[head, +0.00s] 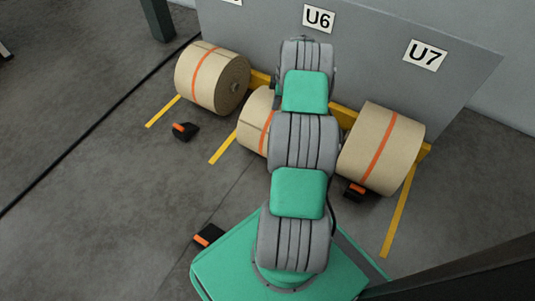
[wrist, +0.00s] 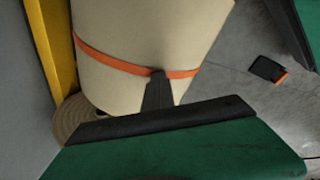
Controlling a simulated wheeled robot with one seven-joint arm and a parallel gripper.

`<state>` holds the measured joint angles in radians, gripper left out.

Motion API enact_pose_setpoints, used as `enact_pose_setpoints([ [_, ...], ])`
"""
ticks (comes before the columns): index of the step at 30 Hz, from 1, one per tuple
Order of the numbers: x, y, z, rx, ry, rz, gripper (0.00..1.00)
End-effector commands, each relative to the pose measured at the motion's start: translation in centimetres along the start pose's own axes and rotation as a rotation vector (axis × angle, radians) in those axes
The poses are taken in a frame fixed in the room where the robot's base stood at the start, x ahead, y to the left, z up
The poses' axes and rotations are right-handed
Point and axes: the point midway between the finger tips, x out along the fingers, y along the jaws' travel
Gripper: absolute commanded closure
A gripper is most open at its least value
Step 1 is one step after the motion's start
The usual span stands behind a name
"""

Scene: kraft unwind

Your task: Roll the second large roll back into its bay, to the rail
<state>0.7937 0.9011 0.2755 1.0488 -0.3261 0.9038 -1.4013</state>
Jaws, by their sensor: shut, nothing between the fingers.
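Three large kraft rolls with orange bands lie before a grey panel. The middle roll (head: 254,117), below the U6 sign, is partly hidden by my arm. The left roll (head: 212,78) and the right roll (head: 383,148) flank it. A yellow rail (head: 259,80) runs along the panel's foot. In the wrist view a banded roll (wrist: 150,35) fills the middle, its edge close beside the yellow rail (wrist: 57,45); contact cannot be told. My gripper (wrist: 158,78) is shut and empty, its dark tip at that roll's orange band. My arm hides the gripper in the head view.
Black-and-orange chocks lie on the floor: one before the left roll (head: 186,131), one at the right roll (head: 355,191), one beside my green base (head: 208,235). Yellow floor lines (head: 398,215) mark the bays. Open floor lies at the left.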

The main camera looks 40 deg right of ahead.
Motion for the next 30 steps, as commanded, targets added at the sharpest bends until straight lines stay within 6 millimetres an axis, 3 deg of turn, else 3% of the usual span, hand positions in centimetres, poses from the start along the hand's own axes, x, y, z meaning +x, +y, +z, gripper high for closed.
enact_pose_setpoints([
  [1, 1.4, -0.4, 0.5, 0.006, 0.001, -0.018, 1.00],
  [30, 0.6, 4.0, 2.8, 0.005, 0.003, -0.019, 1.00],
])
